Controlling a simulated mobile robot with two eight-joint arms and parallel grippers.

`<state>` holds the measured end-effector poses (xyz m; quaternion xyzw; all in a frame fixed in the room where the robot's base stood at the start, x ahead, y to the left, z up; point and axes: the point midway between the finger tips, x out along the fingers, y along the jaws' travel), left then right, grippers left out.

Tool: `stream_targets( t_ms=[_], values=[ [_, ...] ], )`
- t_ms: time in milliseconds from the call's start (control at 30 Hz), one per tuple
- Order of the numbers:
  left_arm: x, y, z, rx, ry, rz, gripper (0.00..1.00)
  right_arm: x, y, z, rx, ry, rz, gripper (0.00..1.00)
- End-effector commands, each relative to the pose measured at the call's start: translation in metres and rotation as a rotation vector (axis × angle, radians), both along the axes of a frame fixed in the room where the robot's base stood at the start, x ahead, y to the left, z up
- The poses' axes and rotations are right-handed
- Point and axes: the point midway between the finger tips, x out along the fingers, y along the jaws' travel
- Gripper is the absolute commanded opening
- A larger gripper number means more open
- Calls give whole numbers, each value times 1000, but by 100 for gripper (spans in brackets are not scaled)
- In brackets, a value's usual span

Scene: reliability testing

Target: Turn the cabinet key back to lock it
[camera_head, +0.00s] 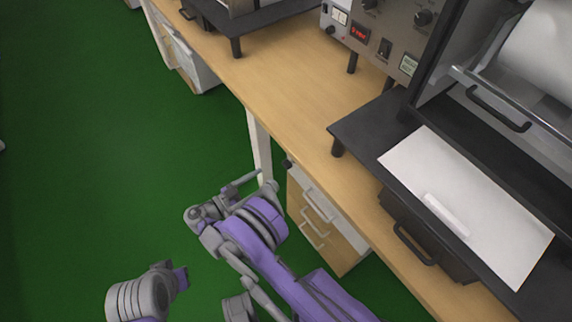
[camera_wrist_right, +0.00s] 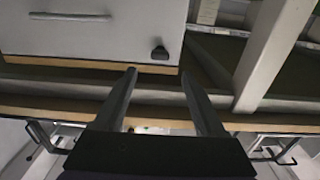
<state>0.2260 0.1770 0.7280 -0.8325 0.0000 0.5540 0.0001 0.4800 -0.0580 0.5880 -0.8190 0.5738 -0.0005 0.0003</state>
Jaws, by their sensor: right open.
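The cabinet (camera_head: 327,237) stands under the wooden bench in the head view, with several drawer handles. A small dark key (camera_head: 287,163) sticks out near its top corner. In the right wrist view the key (camera_wrist_right: 160,53) stands out from the pale drawer front (camera_wrist_right: 90,38). My right gripper (camera_head: 266,182) is open and empty beside the cabinet. In the right wrist view its fingertips (camera_wrist_right: 158,72) lie to either side of the key's line, with the key just beyond them; no contact shows. My left gripper (camera_head: 180,278) is low at the left, away from the cabinet; its jaws are unclear.
The wooden bench top (camera_head: 285,95) runs above the cabinet. A white bench leg (camera_head: 259,143) stands close to the key and my right gripper. A dark stand with a white sheet (camera_head: 470,200) sits on the bench. Green floor (camera_head: 90,150) is free at left.

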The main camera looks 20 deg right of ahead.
Motion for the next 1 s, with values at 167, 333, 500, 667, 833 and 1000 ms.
stream_targets(
  t_ms=[167, 333, 500, 667, 833, 1000],
  values=[
    [0, 0, -3, 0, 1, 0, 0, 12, -34, 0, 0, 1, -4, 72],
    [0, 0, -6, 0, 2, 0, 0, 22, -63, 0, -1, 2, -3, 72],
    [1, 0, -7, 0, 2, 0, 0, 29, -81, 0, 0, 1, -1, 72],
    [1, 0, -8, 0, 3, 0, 0, 31, -87, 0, 1, 1, 0, 72],
    [1, 0, -7, 0, 3, 0, 0, 31, -87, 0, 1, 1, 0, 72],
    [1, 0, -7, 0, 3, 0, 0, 31, -87, 0, 1, 1, 0, 53]
  ],
)
